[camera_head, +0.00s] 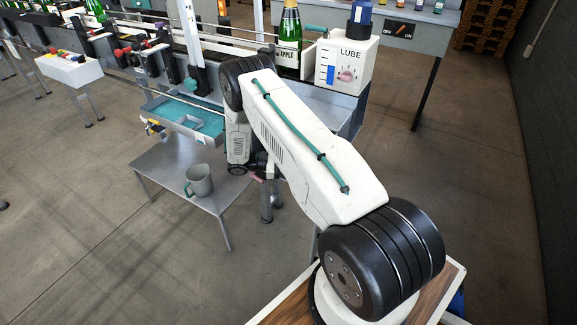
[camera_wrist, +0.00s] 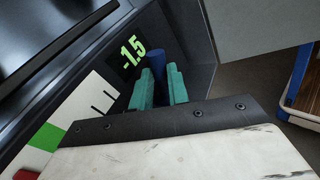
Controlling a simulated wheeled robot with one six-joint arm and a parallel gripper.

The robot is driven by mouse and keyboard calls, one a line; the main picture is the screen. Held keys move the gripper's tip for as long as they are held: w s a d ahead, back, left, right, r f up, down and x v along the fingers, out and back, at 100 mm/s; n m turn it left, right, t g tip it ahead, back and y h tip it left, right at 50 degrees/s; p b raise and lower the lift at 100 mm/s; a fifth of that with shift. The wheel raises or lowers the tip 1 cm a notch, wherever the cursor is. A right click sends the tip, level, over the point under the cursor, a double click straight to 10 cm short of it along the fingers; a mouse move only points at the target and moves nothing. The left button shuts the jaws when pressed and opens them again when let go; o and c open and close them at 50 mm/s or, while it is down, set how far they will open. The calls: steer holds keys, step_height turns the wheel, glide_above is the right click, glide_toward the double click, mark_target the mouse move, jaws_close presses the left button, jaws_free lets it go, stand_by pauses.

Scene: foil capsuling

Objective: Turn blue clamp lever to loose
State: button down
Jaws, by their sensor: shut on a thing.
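In the wrist view, the blue clamp lever (camera_wrist: 157,60) stands up between the two teal fingers of my gripper (camera_wrist: 159,76). The gripper is shut on it, with one finger on each side. The lever's lower part is hidden by the fingers and the gripper body. In the head view my arm reaches to the machine line, and neither the lever nor the fingers can be made out there.
A dark display (camera_wrist: 131,51) reading -1.5 and a white scale panel (camera_wrist: 82,100) with a green band lie left of the fingers. A white LUBE box (camera_head: 342,64) and a green bottle (camera_head: 289,38) stand behind my arm.

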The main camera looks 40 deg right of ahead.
steer(key=shift+s+f, duration=0.1)
stand_by(0.3)
steer(key=c, duration=1.6)
jaws_free()
steer(key=shift+v, duration=3.9)
